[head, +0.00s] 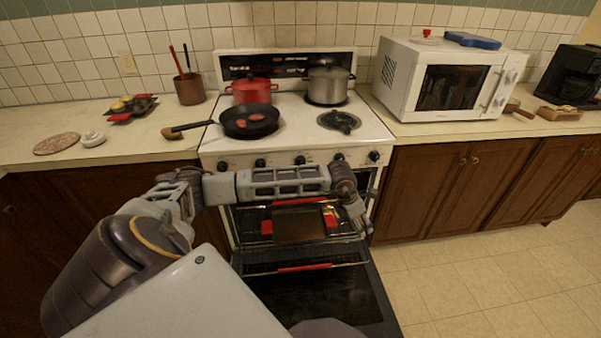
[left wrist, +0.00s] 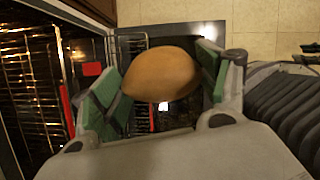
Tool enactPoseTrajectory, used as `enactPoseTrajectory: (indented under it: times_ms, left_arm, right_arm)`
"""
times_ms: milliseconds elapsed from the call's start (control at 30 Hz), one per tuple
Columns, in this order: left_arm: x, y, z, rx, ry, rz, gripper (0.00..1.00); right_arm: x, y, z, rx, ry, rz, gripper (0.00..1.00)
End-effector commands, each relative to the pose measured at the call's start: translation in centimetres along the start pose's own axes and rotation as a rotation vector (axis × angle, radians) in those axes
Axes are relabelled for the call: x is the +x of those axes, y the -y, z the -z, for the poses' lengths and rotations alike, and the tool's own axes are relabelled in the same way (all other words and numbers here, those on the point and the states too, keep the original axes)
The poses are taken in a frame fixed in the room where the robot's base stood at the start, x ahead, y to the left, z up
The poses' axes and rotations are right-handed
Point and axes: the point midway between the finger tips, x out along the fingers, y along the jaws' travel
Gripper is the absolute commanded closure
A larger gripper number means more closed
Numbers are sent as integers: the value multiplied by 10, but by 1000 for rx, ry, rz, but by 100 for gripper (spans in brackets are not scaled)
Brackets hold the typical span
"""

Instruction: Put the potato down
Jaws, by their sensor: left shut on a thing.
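The potato (left wrist: 160,74) is a smooth brown oval in the left wrist view, between the two green-padded fingers of my left gripper (left wrist: 158,88). My left gripper is shut on it. In the head view my left gripper (head: 357,216) is in front of the stove, at the right side of the open oven. I cannot make out the potato clearly in the head view. My right gripper is in neither view.
The oven door (head: 330,292) hangs open. A dark tray (head: 298,225) sits on the oven rack. The stovetop holds a red pot (head: 251,92), a steel pot (head: 328,84) and a frying pan (head: 250,120). A microwave (head: 448,80) stands on the right counter.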

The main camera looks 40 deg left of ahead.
Motion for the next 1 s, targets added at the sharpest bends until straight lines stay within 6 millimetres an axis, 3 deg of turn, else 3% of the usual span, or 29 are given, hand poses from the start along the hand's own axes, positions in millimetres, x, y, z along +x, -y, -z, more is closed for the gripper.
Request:
enactPoseTrajectory:
  times_ms: [300, 1000]
  left_arm:
    - [47, -30, 36, -83, -3, -34, 58]
    - [130, -92, 114, -241, -2, -100, 58]
  right_arm:
    - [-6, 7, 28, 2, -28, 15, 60]
    - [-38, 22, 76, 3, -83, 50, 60]
